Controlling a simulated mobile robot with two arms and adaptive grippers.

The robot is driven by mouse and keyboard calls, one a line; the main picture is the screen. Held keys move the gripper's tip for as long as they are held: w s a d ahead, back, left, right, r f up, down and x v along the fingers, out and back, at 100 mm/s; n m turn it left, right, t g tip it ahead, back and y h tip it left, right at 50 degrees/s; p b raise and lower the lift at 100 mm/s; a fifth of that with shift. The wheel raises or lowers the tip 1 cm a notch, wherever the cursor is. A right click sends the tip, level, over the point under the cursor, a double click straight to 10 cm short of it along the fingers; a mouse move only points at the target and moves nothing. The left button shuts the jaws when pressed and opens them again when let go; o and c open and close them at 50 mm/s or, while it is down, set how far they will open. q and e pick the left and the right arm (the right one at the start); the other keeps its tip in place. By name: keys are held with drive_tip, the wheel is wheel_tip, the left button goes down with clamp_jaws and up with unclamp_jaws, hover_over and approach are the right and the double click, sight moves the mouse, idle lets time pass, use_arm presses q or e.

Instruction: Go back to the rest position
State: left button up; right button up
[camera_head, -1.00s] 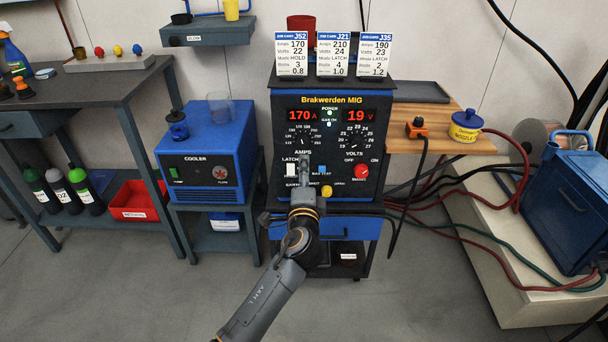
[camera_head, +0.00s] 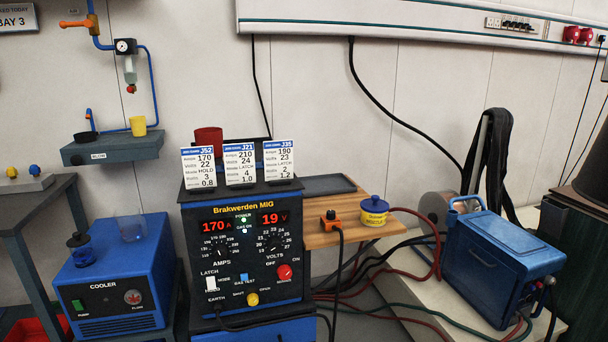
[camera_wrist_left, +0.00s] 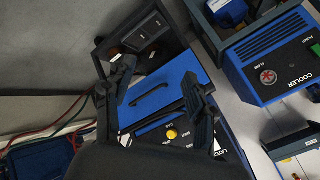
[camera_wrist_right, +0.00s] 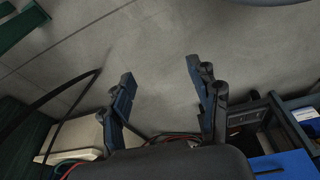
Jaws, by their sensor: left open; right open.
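My left gripper (camera_wrist_left: 160,88) is open and empty in the left wrist view. Its fingers show in front of the blue front of the welder's cart, with a black handle between them. My right gripper (camera_wrist_right: 165,95) is open and empty in the right wrist view, over bare grey floor. Neither gripper shows in the head view. The Brakwerden MIG welder (camera_head: 243,240) stands in the lower middle of the head view, its displays reading 170 A and 19 V.
The blue cooler (camera_head: 110,290) stands left of the welder. A wooden shelf (camera_head: 345,232) holds an orange-black plug and a blue-yellow pot (camera_head: 374,211). A blue case (camera_head: 502,265) sits on a pale bench at right, with hoses and cables running across. Grey floor (camera_wrist_right: 150,50) is clear.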

use_arm(q)
drive_tip(key=s+f+n+g+h+p, duration=0.25)
drive_tip(key=s+f+g+p, duration=0.2)
drive_tip(key=s+f, duration=0.65)
drive_tip(key=s+f+n+g+h+p, duration=0.1)
drive_tip(key=s+f+n+g+p, duration=0.3)
drive_tip(key=s, duration=1.4)
drive_tip(key=s+a+f+m+p, duration=0.1)
drive_tip(key=s+p, duration=0.8)
drive_tip(key=s, duration=0.2)
drive_tip(key=shift+s+a+t+y, duration=0.35)
use_arm(e)
drive_tip(key=s+d+f, duration=0.1)
drive_tip(key=s+f, duration=0.1)
drive_tip(key=s, duration=0.7)
drive_tip(key=s+d+f+g, duration=0.1)
drive_tip(key=s+d+f, duration=0.1)
drive_tip(key=s, duration=0.7)
drive_tip(key=shift+s+d+f+g, duration=0.2)
drive_tip(key=shift+s+g, duration=0.1)
drive_tip(key=shift+s, duration=0.1)
